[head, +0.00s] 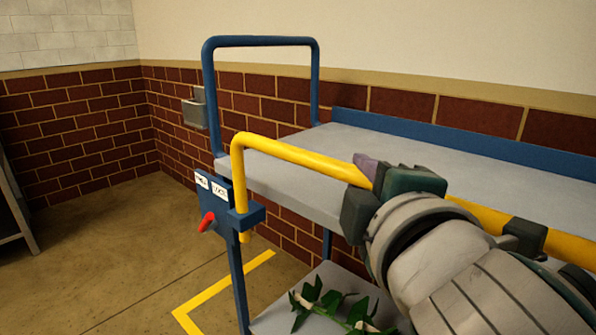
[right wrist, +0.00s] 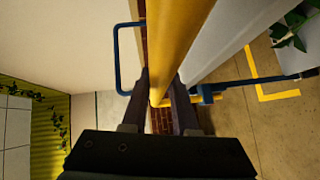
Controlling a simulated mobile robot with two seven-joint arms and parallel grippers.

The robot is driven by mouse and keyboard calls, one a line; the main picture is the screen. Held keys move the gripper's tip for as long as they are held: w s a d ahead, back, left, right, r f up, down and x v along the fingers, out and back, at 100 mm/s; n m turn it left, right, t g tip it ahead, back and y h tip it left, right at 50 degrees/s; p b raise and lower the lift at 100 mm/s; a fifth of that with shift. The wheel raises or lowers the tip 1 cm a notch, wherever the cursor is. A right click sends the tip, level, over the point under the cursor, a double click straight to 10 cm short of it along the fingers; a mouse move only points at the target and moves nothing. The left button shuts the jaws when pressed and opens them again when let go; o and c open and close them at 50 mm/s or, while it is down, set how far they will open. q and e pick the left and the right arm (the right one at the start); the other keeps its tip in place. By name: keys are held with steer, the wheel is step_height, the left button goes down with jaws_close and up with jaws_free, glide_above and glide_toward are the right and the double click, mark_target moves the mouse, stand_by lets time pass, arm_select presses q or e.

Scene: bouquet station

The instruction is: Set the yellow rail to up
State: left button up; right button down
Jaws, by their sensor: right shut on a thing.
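The yellow rail (head: 295,152) runs along the front of the blue and grey cart, above the edge of its top shelf. Its bent left end goes down through a blue bracket (head: 246,215) and shows a little below it. My right gripper (head: 378,182) is shut on the straight part of the rail. In the right wrist view the rail (right wrist: 182,35) passes between the two fingers (right wrist: 162,98). A red knob (head: 206,221) sits beside the bracket, under two small white labels (head: 220,190) too small to read surely. My left gripper is not in view.
The cart's grey top shelf (head: 400,150) is bare where it shows. Green leafy stems (head: 335,305) lie on the lower shelf (head: 275,318). A brick wall (head: 80,130) stands behind. Open floor with a yellow line (head: 225,287) lies at left.

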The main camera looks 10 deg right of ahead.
step_height(320, 180, up, 3)
steer(key=shift+p, duration=0.65)
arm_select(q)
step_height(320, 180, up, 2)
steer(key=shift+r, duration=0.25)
arm_select(e)
steer(key=c, duration=0.7)
jaws_free()
steer(key=shift+f, duration=0.25)
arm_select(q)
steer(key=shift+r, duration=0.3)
arm_select(e)
steer(key=shift+s+a+r, duration=0.2)
steer(key=shift+s+r, duration=0.05)
steer(key=shift+s, duration=1.4)
steer(key=shift+s+a+r, duration=0.2)
steer(key=shift+s, duration=1.4)
steer(key=shift+s+a+r, duration=0.2)
steer(key=shift+s+r, duration=0.05)
steer(key=shift+s, duration=1.4)
